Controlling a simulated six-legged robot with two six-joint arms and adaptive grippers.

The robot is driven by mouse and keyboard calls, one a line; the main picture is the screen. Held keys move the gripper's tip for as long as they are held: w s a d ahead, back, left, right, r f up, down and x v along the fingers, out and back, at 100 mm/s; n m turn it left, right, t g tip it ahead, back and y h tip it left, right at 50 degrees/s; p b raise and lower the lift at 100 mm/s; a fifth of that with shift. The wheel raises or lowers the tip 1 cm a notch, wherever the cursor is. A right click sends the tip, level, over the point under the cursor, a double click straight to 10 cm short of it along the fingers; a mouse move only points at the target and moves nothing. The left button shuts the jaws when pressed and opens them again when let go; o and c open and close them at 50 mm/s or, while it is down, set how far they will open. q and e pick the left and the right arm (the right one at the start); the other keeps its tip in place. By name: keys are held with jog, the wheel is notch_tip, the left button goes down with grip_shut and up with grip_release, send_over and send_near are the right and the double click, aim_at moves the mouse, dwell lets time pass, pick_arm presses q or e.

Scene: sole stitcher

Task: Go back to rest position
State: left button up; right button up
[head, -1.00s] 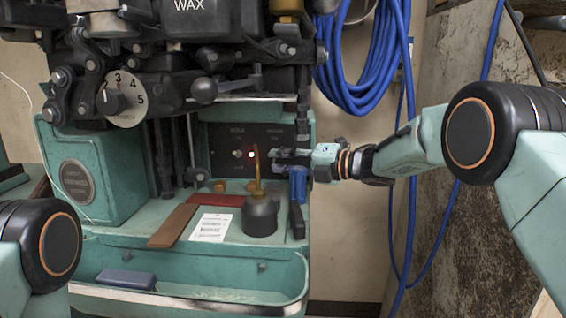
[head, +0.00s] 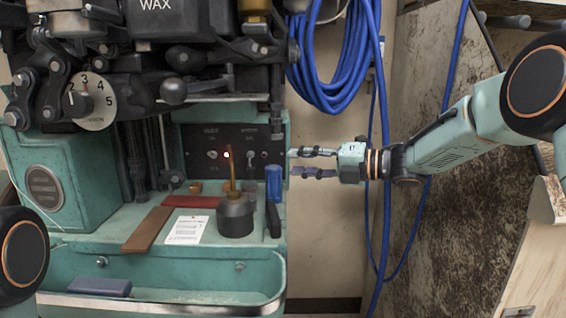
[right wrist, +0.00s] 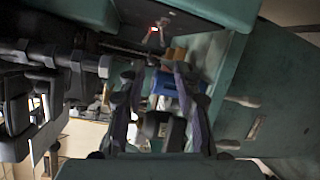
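My right gripper (head: 315,163) is in the head view, just right of the machine's work bay, with its fingers pointing left. Its fingers are apart and nothing is between them. The right wrist view shows the two fingers (right wrist: 155,105) spread, with the bay beyond them. The teal stitching machine (head: 60,240) fills the left of the head view. A control panel (head: 200,160) with switches and a lit red lamp (head: 227,155) is at the back of its bay. My left gripper is out of view; only a dark joint of that arm shows at the left edge.
A blue-handled tool (head: 274,183), a dark oil can (head: 235,217), a white paper card (head: 187,230) and a brown strip (head: 148,229) lie on the machine's shelf. A coiled blue hose (head: 335,70) hangs on the wall, its line running behind my right arm. A tray (head: 180,275) is below.

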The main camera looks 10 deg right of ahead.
jog(key=shift+s+d+r, duration=0.1)
jog(key=shift+s+d, duration=0.2)
jog(key=shift+d, duration=0.2)
